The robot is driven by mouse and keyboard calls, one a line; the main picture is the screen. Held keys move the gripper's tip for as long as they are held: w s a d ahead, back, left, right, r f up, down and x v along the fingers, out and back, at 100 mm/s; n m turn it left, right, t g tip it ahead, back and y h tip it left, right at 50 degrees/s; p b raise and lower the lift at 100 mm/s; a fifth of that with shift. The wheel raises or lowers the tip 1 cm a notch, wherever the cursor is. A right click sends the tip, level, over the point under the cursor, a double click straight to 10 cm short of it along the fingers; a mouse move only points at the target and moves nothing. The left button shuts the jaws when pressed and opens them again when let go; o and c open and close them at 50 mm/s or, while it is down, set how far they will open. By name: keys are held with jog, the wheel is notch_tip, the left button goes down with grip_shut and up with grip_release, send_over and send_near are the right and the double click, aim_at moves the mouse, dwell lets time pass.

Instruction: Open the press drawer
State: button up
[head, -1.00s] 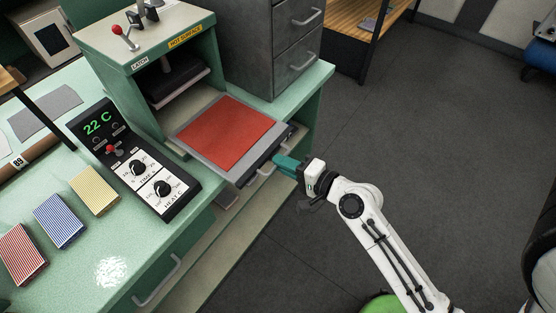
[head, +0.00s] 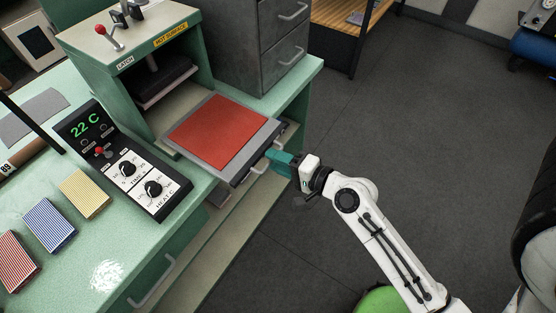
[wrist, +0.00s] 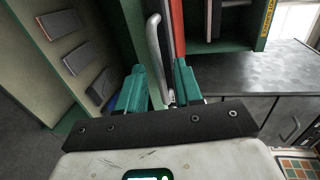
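The press drawer (head: 238,173) is a grey tray with a red pad (head: 220,133) on top, sticking out from the green press towards the lower right. Its front has a silver handle (head: 262,162). My gripper (head: 272,160) with teal fingers is at this handle. In the wrist view, the handle (wrist: 155,45) runs between the two fingers of my gripper (wrist: 160,75). A gap shows between the left finger and the bar, so the fingers look open around it. Whether the right finger touches the bar is hard to tell.
The press (head: 150,50) has a red-knobbed lever on top. A control box (head: 125,160) reading 22 C and several striped blocks (head: 48,225) lie on the green bench. A dark grey cabinet (head: 255,45) stands behind.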

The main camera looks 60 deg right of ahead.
jog(key=s+r+b, duration=0.2)
jog(key=s+b, duration=0.1)
jog(key=s, duration=0.7)
jog(key=shift+s, duration=0.25)
jog(key=w+a+f+n+g+y, duration=0.1)
jog(key=a+f+n+g+y, duration=0.3)
jog(key=a+f+n+g, duration=0.55)
jog(key=s+d+f+n+g+h, duration=0.2)
jog(key=s+f+n+g+h, duration=0.1)
jog(key=n, duration=0.5)
jog(key=shift+s+f+g+h, duration=0.25)
jog(key=shift+s+g+h, duration=0.45)
jog(key=shift+g, duration=0.45)
jog(key=shift+d, duration=0.1)
dwell(0.6)
